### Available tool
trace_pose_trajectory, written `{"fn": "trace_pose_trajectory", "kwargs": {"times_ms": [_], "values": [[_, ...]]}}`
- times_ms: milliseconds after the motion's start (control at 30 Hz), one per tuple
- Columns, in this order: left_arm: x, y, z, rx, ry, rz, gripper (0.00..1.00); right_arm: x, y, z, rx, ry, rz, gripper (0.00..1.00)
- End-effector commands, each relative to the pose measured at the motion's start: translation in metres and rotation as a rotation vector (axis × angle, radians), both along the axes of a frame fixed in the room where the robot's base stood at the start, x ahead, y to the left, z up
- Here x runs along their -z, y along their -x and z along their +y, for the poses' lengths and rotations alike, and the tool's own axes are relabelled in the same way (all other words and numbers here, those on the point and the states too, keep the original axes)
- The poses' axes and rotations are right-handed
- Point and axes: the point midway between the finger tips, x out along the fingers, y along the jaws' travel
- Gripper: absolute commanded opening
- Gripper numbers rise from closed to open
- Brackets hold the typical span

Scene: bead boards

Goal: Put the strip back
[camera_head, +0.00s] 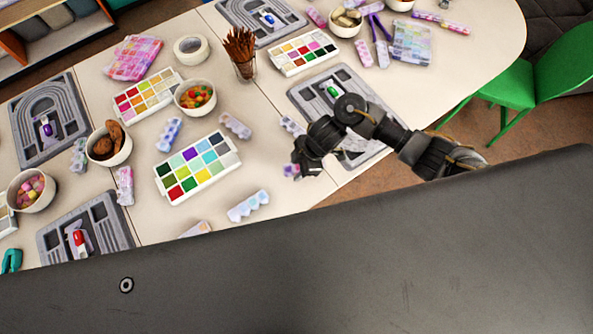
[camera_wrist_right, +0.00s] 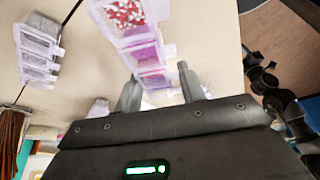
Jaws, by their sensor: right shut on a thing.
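My right gripper (camera_head: 300,166) reaches in from the right, low over the front right part of the table. It is shut on a bead strip (camera_head: 290,171), of which only a small purplish end shows in the head view. In the right wrist view the strip (camera_wrist_right: 143,42) is a translucent case with red-and-white, pink and purple compartments. Its near end lies between the two fingers (camera_wrist_right: 158,88). I cannot tell whether the strip touches the table. My left gripper is not in view.
A grey bead board (camera_head: 300,98) lies partly under my right arm. A paint palette (camera_head: 165,190) is to the left. Other strips lie loose: one near the board (camera_head: 291,125), one in front (camera_head: 248,206). A bowl (camera_head: 195,108) stands beyond. A green chair (camera_head: 545,75) is at right.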

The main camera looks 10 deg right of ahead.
Motion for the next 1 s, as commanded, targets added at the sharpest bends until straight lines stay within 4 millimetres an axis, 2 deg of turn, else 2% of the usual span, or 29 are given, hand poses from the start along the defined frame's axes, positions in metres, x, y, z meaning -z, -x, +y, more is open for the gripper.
{"fn": "trace_pose_trajectory", "kwargs": {"times_ms": [133,400,800,833,1000], "values": [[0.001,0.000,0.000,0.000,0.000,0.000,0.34,0.004,-0.003,0.000,0.000,0.000,0.000,0.17],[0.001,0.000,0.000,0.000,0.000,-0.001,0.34,0.035,-0.005,0.000,0.001,0.000,0.000,0.17],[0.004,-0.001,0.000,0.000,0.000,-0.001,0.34,0.041,-0.006,0.000,0.000,0.000,-0.001,0.17],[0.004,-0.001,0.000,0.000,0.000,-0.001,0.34,0.040,-0.006,0.000,0.000,0.000,-0.001,0.42],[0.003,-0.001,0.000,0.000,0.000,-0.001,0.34,0.040,-0.005,0.000,0.000,0.000,-0.001,0.61]]}}
